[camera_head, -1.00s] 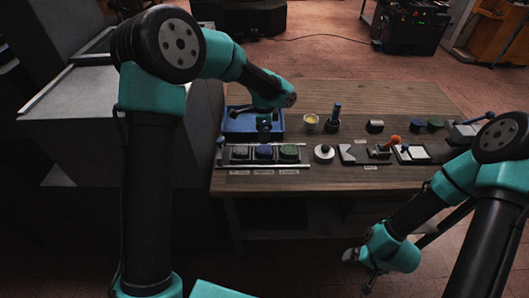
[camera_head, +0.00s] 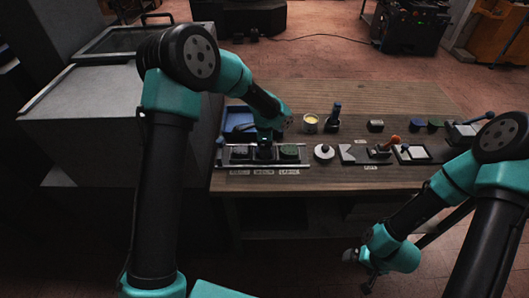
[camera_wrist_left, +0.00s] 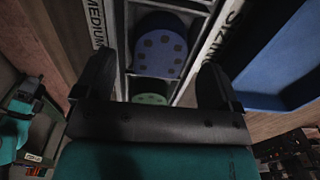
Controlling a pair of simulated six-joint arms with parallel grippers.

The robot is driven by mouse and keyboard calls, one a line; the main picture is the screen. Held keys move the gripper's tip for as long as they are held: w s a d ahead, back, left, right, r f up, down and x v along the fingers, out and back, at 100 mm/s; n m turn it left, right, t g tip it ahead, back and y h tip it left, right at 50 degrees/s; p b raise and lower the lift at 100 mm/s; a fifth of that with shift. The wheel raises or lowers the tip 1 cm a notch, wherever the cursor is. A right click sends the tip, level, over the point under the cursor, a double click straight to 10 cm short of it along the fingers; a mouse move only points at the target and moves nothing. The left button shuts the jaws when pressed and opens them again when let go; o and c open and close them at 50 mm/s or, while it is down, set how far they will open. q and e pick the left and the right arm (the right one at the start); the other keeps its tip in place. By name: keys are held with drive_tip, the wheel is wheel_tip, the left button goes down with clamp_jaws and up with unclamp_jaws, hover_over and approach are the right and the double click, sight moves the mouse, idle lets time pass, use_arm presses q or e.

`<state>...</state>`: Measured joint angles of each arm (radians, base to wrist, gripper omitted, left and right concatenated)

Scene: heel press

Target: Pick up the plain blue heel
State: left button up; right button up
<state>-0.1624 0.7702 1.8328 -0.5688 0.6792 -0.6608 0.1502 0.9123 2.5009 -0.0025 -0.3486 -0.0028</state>
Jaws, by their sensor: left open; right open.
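A blue heel (camera_wrist_left: 160,52) with several dark square marks on its face lies in the middle slot of a metal rack (camera_head: 303,165). In the head view my left gripper (camera_head: 264,142) is over that slot and mostly hides the heel. In the left wrist view the open left fingers (camera_wrist_left: 154,75) are on either side of the slot, with nothing between them; the remaining gap to the heel is hard to judge. A smaller dark blue piece (camera_head: 415,124) lies at the table's right. My right gripper (camera_head: 360,270) is open and empty, low in front of the table.
A grey-black heel (camera_head: 239,152) and a green heel (camera_head: 289,151) fill the slots beside it. A blue tray (camera_head: 238,121) is behind the rack. A yellow-filled cup (camera_head: 311,122), a dark tool (camera_head: 333,120) and a round knob (camera_head: 324,152) stand to the right.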

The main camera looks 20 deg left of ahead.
use_arm(q)
wheel_tip(320, 180, down, 2)
idle(0.5)
drive_tip(key=c, duration=1)
drive_tip(key=shift+r, duration=0.45)
wheel_tip(320, 180, up, 3)
drive_tip(key=shift+f, duration=0.1)
drive_tip(key=s+d, duration=0.1)
drive_tip(key=s, duration=0.4)
drive_tip(key=s+d+r, duration=0.1)
drive_tip(key=s+d, duration=0.1)
drive_tip(key=s, duration=0.3)
drive_tip(key=s+d, duration=0.1)
drive_tip(key=s, duration=0.4)
drive_tip(key=shift+s+d+r, duration=0.2)
drive_tip(key=shift+s, duration=0.05)
